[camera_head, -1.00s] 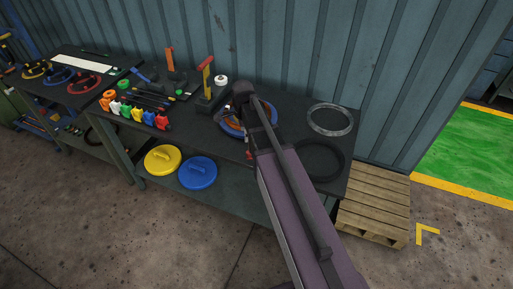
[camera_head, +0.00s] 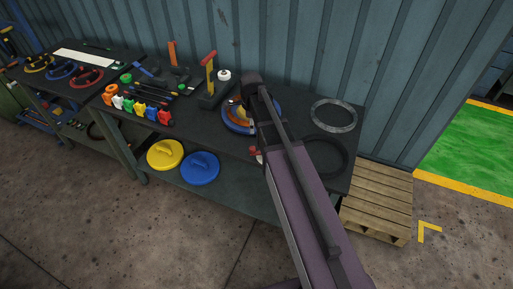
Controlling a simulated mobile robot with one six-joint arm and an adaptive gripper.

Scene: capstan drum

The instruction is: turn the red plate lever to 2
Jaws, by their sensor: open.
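Two upright levers stand at the back of the dark bench: one orange-red (camera_head: 172,52), one with a red and yellow handle (camera_head: 209,74) on a dark base. A red round piece with a handle (camera_head: 86,77) lies on the table to the left. I cannot tell which of these is the red plate lever, and no number marks are readable. My arm reaches over the bench beside a blue ring (camera_head: 231,123), which it partly covers. My gripper cannot be made out; the arm hides that area.
Several coloured pieces line the bench front, with a red one (camera_head: 165,117) at the right end. A grey ring (camera_head: 333,115) and a black ring (camera_head: 343,157) lie at the right. Yellow (camera_head: 165,155) and blue (camera_head: 200,169) discs lie on the lower shelf. A pallet (camera_head: 377,197) stands right.

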